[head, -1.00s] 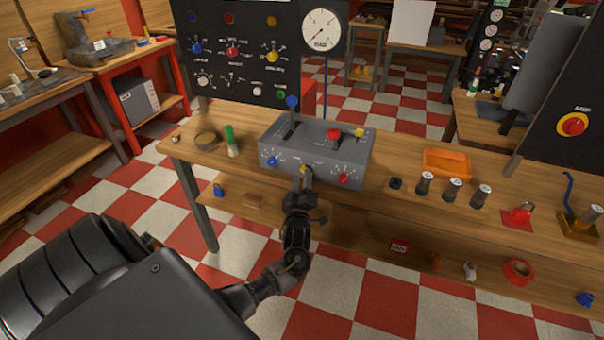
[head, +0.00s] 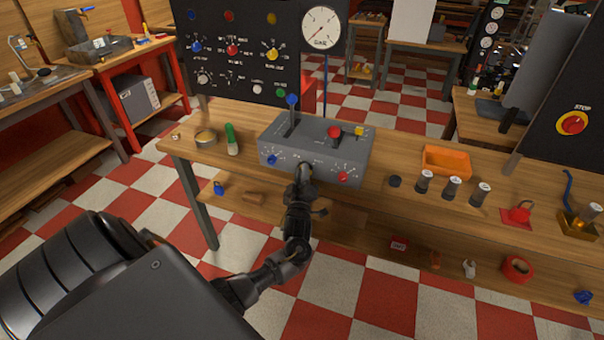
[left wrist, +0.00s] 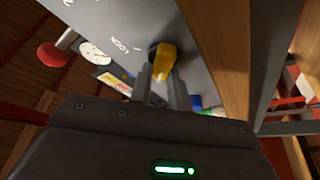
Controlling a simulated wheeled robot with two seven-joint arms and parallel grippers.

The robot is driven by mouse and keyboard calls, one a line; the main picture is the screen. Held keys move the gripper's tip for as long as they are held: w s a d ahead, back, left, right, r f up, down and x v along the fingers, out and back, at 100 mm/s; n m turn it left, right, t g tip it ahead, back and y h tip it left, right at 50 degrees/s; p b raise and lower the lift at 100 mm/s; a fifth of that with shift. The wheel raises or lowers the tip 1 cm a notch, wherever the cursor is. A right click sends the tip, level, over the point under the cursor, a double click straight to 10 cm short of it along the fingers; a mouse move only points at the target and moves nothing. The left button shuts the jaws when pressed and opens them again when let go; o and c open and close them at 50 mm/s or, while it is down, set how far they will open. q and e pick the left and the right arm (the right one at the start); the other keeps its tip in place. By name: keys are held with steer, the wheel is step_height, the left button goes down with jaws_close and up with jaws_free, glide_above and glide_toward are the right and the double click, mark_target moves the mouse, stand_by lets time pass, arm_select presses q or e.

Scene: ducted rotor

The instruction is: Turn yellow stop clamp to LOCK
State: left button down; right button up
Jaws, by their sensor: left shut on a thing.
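The yellow stop clamp (left wrist: 165,62) is a yellow knob on a dark base on the front of the grey control box. It shows in the left wrist view, with the word LOCK printed on the panel to its left. My left gripper (left wrist: 160,85) is shut on the clamp. In the head view the gripper (head: 304,170) is at the front face of the grey box (head: 345,172), and it hides the clamp there. A blue knob (head: 272,159) and a red knob (head: 342,176) sit on either side of it. My right gripper is not in view.
The box stands on a wooden bench with a blue-topped lever (head: 292,99) and a red knob (head: 334,131) on top. A green-capped bottle (head: 231,138) stands to the left. An orange tray (head: 446,160) and several grey cylinders stand to the right.

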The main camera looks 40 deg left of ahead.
arm_select(q)
steer(key=shift+m, duration=0.3)
steer(key=m+t+h, duration=0.1)
steer(key=m+h, duration=0.2)
steer(key=m, duration=0.3)
steer(key=m+t+h, duration=0.2)
steer(key=m+h, duration=0.1)
steer(key=m, duration=0.4)
steer(key=m+t+h, duration=0.1)
steer(key=m+h, duration=0.1)
steer(key=m, duration=0.4)
steer(key=shift+w+d+r+h+p, duration=0.1)
steer(key=shift+d+h+p, duration=0.25)
steer(key=shift+h+p, duration=0.05)
steer(key=shift+d+m+h+p, duration=0.1)
steer(key=shift+m+h+p, duration=0.85)
steer(key=shift+m, duration=1.95)
steer(key=shift+h, duration=0.25)
steer(key=shift+f, duration=0.2)
steer(key=c, duration=1.3)
jaws_free()
